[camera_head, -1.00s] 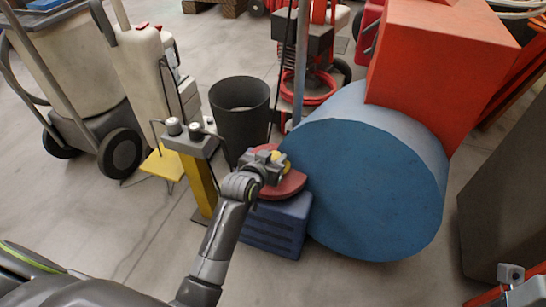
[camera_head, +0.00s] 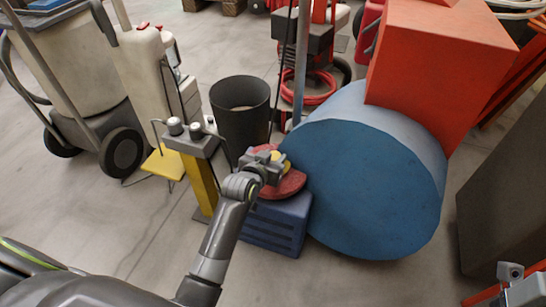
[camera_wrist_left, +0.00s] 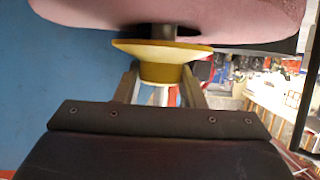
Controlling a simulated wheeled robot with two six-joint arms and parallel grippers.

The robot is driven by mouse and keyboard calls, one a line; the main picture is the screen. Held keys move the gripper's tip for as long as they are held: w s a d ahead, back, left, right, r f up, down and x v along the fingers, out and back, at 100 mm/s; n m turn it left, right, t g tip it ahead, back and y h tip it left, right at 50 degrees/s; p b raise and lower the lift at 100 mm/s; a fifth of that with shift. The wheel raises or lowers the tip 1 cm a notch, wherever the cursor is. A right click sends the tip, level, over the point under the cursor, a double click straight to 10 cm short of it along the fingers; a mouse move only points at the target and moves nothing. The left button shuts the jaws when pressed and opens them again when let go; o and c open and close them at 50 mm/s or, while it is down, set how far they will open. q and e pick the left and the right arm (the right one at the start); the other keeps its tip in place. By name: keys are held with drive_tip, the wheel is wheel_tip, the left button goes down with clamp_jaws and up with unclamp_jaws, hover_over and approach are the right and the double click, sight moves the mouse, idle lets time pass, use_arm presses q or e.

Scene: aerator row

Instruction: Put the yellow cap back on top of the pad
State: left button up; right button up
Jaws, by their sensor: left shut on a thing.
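The red round pad (camera_head: 291,186) lies on top of a blue crate (camera_head: 277,226) in the head view. My left gripper (camera_head: 273,161) is at the pad's upper side, shut on the yellow cap (camera_head: 283,157). In the left wrist view the cap (camera_wrist_left: 162,62) sits between the two fingers, its wide rim facing the pad (camera_wrist_left: 170,14). A short dark stub (camera_wrist_left: 163,33) shows between the cap and the pad. I cannot tell whether the cap touches it. My right gripper (camera_head: 510,272) shows only partly at the lower right, and its jaws are unclear.
A large blue drum (camera_head: 365,190) stands right beside the crate. A black bin (camera_head: 240,115) is behind the pad, and a yellow post with a grey top (camera_head: 190,143) stands to the left. Open floor lies at the front left.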

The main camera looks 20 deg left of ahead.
use_arm(q)
drive_tip(key=shift+p, duration=0.5)
drive_tip(key=shift+f+b, duration=0.35)
drive_tip(key=shift+f, duration=0.3)
idle(0.4)
drive_tip(key=o, duration=0.7)
